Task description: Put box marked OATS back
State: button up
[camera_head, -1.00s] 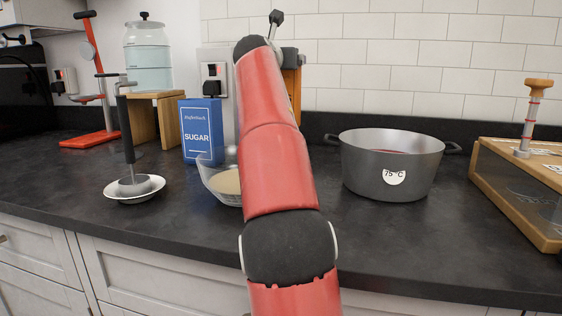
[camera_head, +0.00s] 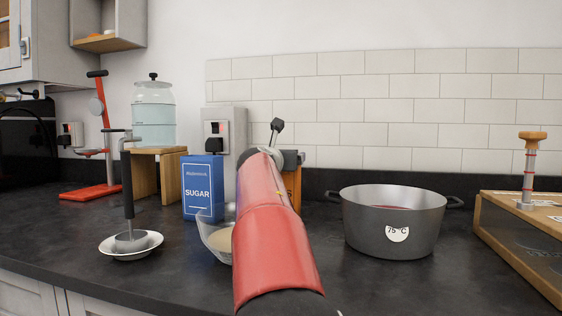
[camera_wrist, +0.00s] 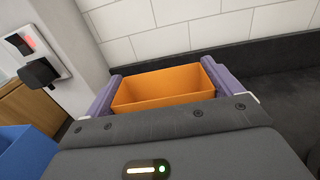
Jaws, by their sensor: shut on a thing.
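An orange box (camera_wrist: 165,88) sits between the two purple fingers of my gripper (camera_wrist: 162,72) in the wrist view. My gripper is shut on it. The box's top looks open. No OATS marking shows, as the labelled face is out of sight. In the head view a strip of the orange box (camera_head: 292,186) shows beside my red arm, which hides most of it and my gripper. I cannot tell whether the box touches the counter.
A blue SUGAR box (camera_head: 202,188) and a clear bowl (camera_head: 213,240) stand just left of my arm. A grey pot (camera_head: 394,222) stands right. A wall socket (camera_head: 216,135) is behind. A wooden-framed case (camera_head: 520,240) is far right. An open shelf (camera_head: 108,42) hangs upper left.

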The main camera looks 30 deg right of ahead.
jog(key=o, duration=1.2)
jog(key=shift+f+b, duration=0.2)
jog(key=shift+b, duration=0.1)
jog(key=shift+f+b+v, duration=0.2)
jog(key=shift+b+v, duration=1.4)
jog(key=shift+v, duration=2.3)
jog(key=shift+s+d, duration=0.1)
jog(key=shift+s, duration=0.05)
